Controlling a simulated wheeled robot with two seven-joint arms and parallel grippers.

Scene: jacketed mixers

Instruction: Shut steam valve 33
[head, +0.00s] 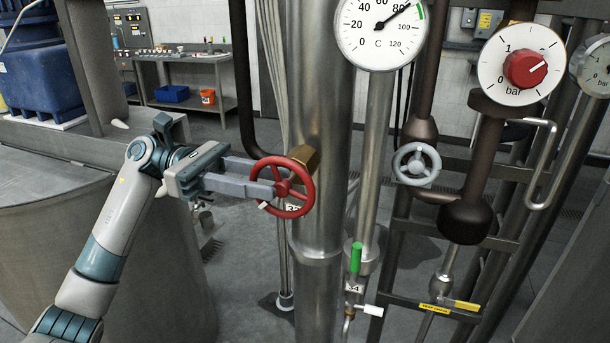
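The red handwheel valve (308,189) sits on a brass stem (305,157) on the wide steel pipe. A small white tag behind the wheel is partly covered, and only a "3" reads clearly. My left gripper (262,180) reaches in from the left at the wheel's left rim. Its two grey fingers lie along that rim, the lower one reaching across it in front towards the hub. Whether they press on the rim cannot be told. My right gripper is not in view.
A dial thermometer (381,30) and a pressure gauge with a red knob (525,68) hang above right. A grey handwheel (417,164) and a green-handled valve (356,257) tagged 34 stand right of the wide pipe (318,225). A large tank fills the lower left.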

